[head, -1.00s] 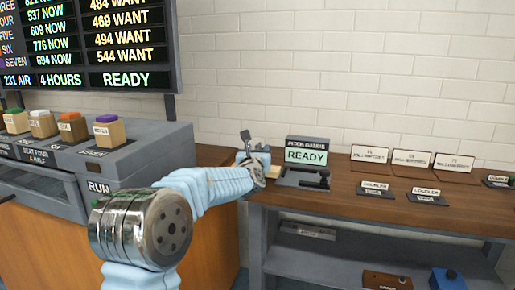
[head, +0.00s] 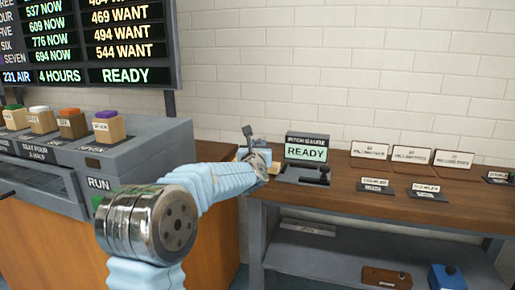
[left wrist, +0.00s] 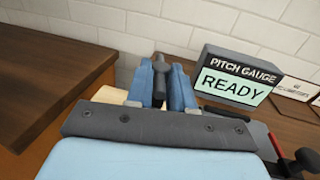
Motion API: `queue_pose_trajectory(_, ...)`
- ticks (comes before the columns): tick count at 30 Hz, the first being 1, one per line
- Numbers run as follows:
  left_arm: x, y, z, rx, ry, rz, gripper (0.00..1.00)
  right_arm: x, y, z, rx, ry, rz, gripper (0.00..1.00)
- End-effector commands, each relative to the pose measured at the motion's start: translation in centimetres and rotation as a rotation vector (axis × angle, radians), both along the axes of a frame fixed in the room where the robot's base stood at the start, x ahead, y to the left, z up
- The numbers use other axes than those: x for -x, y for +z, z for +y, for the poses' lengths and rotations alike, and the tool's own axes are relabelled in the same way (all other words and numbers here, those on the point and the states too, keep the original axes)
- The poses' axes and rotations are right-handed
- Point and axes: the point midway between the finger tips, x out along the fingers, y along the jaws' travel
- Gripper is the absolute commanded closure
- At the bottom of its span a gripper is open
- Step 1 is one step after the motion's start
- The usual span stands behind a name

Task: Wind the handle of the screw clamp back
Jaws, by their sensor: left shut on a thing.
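The screw clamp's dark grey handle (left wrist: 159,82) stands between the two blue fingers of my left gripper (left wrist: 161,88) in the left wrist view. The fingers are shut on it. In the head view my left gripper (head: 256,156) is at the left end of the wooden bench, left of the pitch gauge, with a dark grey piece (head: 248,133) rising above it. The clamp's body is mostly hidden behind the gripper. A pale wooden piece (left wrist: 108,97) shows behind the left finger. My right gripper is not in view.
The pitch gauge (head: 307,147), reading READY, stands close to the right of my gripper. The wooden bench (head: 335,190) carries several small signs farther right. A grey console (head: 150,150) with coloured blocks stands at the left. A brick wall is behind.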

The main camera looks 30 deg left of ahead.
Motion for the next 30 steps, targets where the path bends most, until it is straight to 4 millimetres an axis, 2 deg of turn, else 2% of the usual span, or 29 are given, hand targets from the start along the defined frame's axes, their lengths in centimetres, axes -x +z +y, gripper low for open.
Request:
queue_pose_trajectory(11,-0.4,-0.2,-0.7,0.001,0.22,0.0,1.0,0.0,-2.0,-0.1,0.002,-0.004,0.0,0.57)
queue_pose_trajectory(30,-1.4,-0.1,-1.3,0.002,0.785,0.002,1.0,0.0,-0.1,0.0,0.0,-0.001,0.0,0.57)
